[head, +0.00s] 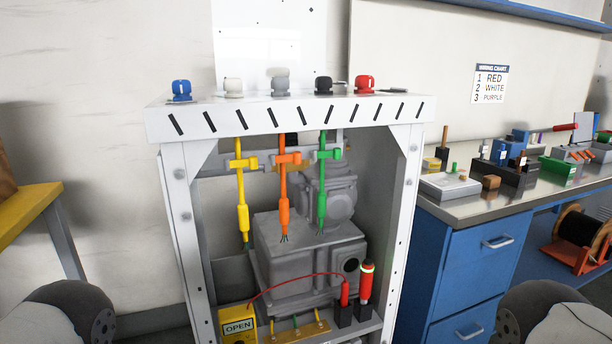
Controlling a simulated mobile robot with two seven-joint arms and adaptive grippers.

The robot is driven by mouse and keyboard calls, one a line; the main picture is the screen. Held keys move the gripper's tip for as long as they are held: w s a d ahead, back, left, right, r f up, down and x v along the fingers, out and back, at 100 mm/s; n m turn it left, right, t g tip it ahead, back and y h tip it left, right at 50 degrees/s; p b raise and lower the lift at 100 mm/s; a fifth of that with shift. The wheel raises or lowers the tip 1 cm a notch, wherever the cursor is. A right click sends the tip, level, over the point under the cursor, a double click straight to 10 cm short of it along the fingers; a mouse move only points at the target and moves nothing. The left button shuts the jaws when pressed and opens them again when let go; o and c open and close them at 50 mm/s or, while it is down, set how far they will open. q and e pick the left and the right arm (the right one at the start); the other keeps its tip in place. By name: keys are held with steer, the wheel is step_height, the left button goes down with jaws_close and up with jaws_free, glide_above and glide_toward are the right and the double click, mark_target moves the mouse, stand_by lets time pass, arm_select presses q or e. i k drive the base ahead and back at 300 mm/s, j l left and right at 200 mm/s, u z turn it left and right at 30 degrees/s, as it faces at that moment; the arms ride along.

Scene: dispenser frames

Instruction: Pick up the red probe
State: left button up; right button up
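Two red, probe-like pieces stand upright in black holders on the lower shelf of the white frame (290,112), at its right side. The smaller one (345,292) has a thin red wire that arcs left toward a yellow box marked OPEN (238,326). The taller one (366,283) has a glowing green ring near its dark top. I cannot tell for certain which is the red probe. Parts of my arms show at both lower corners, well apart from these pieces. Neither gripper is in view.
Yellow (242,205), orange (283,200) and green (322,185) cables hang inside the frame before a grey machine (306,245). Several coloured knobs line its top. A blue workbench (468,270) with clutter stands right; a yellow table (28,208) stands left.

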mark_target(343, 297)
steer(key=i+j, duration=0.1)
steer(key=j, duration=0.25)
steer(key=i+j, duration=0.15)
steer(key=j, duration=0.25)
steer(key=i+j, duration=0.1)
steer(key=j, duration=0.25)
steer(key=i+j+z, duration=0.1)
steer(key=j, duration=0.25)
